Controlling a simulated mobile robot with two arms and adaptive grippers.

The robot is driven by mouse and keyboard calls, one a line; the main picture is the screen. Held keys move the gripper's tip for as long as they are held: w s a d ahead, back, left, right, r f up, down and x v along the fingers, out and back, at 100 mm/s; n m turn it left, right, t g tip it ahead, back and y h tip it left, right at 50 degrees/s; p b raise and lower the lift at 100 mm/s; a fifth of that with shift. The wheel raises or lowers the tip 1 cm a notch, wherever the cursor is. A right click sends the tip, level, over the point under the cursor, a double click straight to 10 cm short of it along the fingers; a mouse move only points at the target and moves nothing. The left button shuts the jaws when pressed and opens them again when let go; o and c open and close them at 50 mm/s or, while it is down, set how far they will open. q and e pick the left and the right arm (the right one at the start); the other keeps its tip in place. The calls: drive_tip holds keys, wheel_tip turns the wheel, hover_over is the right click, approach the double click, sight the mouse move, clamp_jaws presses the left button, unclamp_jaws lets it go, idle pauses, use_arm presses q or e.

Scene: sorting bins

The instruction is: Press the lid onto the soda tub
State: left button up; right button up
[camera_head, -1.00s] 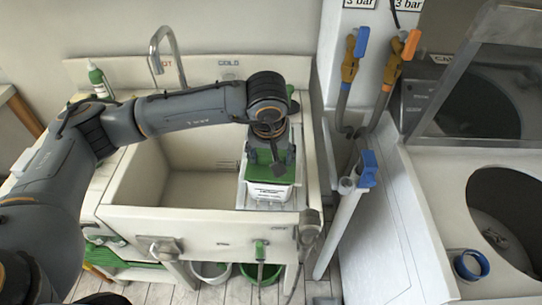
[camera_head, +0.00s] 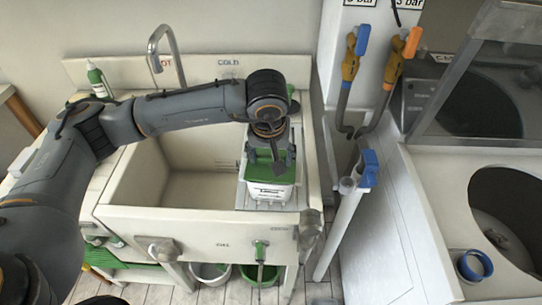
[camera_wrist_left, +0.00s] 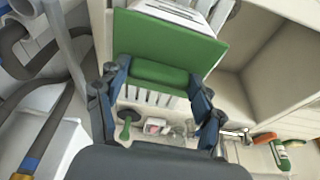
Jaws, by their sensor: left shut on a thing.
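The soda tub (camera_head: 270,192) is white with a printed label and stands upright on the draining area at the right of the sink. The green lid (camera_head: 262,173) is over the tub's top; whether it is fully seated I cannot tell. In the left wrist view the lid (camera_wrist_left: 165,42) is a flat green plate with a raised green grip, and part of the white tub (camera_wrist_left: 185,10) shows beyond it. My left gripper (camera_head: 270,150) is above the tub, its fingers (camera_wrist_left: 158,90) shut on the lid's grip. My right gripper is not in view.
The sink basin (camera_head: 190,185) left of the tub is empty. A curved tap (camera_head: 166,50) stands behind it, and a green and white bottle (camera_head: 98,80) at the back left. A blue-handled post (camera_head: 350,205) and a pale machine (camera_head: 400,225) are on the right.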

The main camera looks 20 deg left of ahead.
use_arm(q)
drive_tip(key=shift+b, duration=0.45)
idle(0.6)
idle(0.4)
drive_tip(key=o, duration=1.1)
drive_tip(key=shift+o, duration=0.2)
drive_tip(key=shift+o, duration=0.7)
drive_tip(key=shift+r, duration=0.15)
drive_tip(key=shift+r+p, duration=1.25)
drive_tip(key=shift+r, duration=2.15)
